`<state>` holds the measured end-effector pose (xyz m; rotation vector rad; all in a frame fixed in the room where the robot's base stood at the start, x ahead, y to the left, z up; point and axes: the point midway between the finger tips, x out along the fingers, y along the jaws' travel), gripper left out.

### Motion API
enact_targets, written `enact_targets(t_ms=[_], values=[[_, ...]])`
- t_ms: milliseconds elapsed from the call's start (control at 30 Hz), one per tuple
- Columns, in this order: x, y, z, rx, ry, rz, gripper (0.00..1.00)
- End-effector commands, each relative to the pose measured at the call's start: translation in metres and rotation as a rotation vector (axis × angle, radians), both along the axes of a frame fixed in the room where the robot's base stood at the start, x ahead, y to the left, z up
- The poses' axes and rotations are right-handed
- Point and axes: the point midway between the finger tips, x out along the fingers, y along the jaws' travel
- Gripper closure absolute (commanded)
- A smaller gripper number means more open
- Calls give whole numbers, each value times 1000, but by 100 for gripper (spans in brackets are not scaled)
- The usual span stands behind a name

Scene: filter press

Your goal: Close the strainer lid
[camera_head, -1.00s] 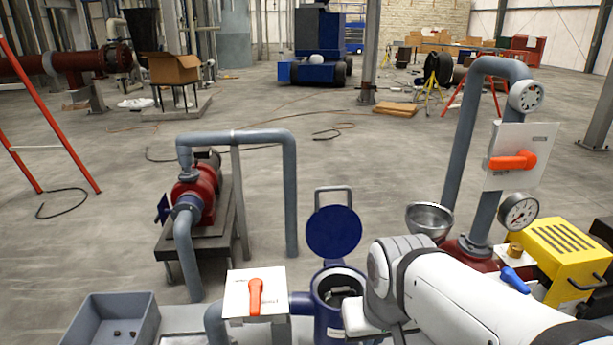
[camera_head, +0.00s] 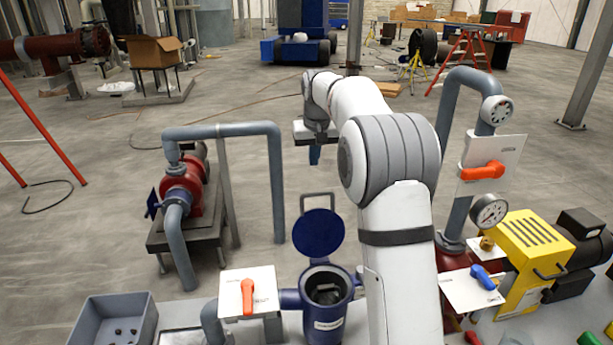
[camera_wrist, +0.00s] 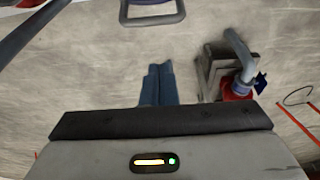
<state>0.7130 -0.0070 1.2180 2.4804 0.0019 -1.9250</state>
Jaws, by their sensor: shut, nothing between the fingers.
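The strainer (camera_head: 327,292) is a blue upright pot at the lower middle of the head view, with its mouth uncovered and dark inside. Its round blue lid (camera_head: 318,236) stands open, tilted up behind the mouth. A grey loop handle (camera_head: 318,202) sticks up from the lid; it also shows at the top edge of the wrist view (camera_wrist: 153,19). My gripper (camera_head: 314,157) hangs fingers down, beyond and above the lid, apart from the handle. Its blue fingers (camera_wrist: 158,86) are together and empty.
A valve panel with an orange lever (camera_head: 247,296) and a grey bin (camera_head: 112,320) stand left of the strainer. A red pump with grey pipework (camera_head: 183,190) is behind left. Gauges, pipework and a yellow machine (camera_head: 525,250) stand right. Open floor lies behind the lid.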

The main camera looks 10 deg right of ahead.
Motion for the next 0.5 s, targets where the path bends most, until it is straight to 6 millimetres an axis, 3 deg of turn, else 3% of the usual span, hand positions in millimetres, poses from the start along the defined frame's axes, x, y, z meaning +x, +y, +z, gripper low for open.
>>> enact_targets(t_ms=[100, 267, 500], values=[[18, 1, 0, 0, -1, -1, 100], [26, 1, -9, 0, -2, -1, 100], [36, 0, -49, 0, 2, -2, 100]])
